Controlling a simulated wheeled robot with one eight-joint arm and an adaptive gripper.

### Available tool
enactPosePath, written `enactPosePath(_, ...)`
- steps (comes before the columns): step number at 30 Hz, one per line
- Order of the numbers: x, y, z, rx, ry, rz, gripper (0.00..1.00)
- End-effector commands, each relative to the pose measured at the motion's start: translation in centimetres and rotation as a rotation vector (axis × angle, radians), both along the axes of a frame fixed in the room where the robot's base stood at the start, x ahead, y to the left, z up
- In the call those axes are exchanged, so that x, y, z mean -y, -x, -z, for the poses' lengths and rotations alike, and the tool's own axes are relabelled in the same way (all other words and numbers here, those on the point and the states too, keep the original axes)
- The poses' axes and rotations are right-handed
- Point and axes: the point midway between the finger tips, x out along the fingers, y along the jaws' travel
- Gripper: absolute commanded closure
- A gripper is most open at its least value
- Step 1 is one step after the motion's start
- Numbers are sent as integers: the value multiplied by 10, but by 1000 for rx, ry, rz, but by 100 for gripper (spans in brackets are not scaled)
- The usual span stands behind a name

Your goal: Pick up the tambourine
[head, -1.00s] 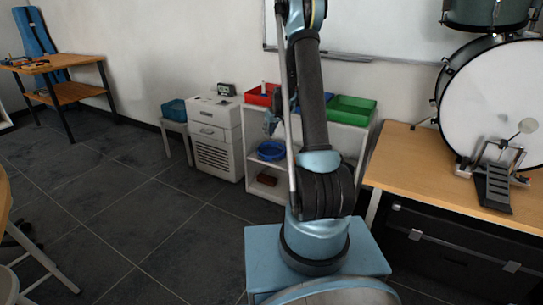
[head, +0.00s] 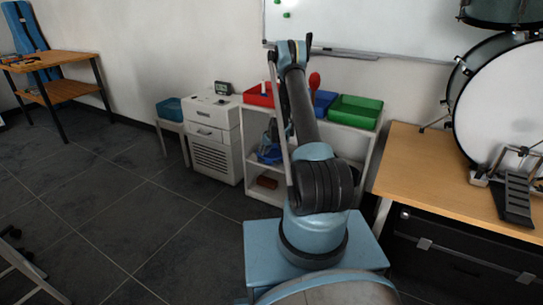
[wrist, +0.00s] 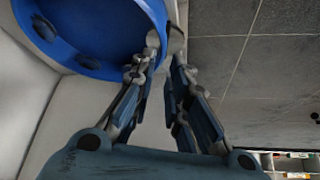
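The tambourine (head: 266,157) is a blue round ring lying on the middle level of the white shelf unit. In the wrist view the blue tambourine (wrist: 95,66) fills the upper left, with dark oval openings along its side. My gripper (wrist: 165,42) has its two fingers drawn close together, with the tambourine's right rim between the tips. It looks shut on that rim, though the contact is partly hidden by the fingertips. In the head view my gripper (head: 275,141) reaches the tambourine from above and partly covers it.
Red (head: 257,97), blue (head: 322,104) and green (head: 354,112) bins stand on the shelf unit (head: 252,172). A brown block (head: 267,182) lies on its lower level. A white cabinet (head: 212,142) stands close on the left. A wooden table (head: 431,172) with a drum is right. Dark floor is open at left.

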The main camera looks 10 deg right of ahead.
Motion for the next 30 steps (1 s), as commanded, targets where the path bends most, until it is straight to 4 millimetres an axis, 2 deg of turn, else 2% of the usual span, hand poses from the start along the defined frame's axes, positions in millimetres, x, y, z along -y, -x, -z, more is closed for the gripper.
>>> enactPosePath(13, -9, -13, 28, 1, 1, -2, 85)
enactPosePath(22, -18, -26, 58, 0, 0, -1, 85)
enactPosePath(30, -20, -30, 66, 0, 0, 0, 85)
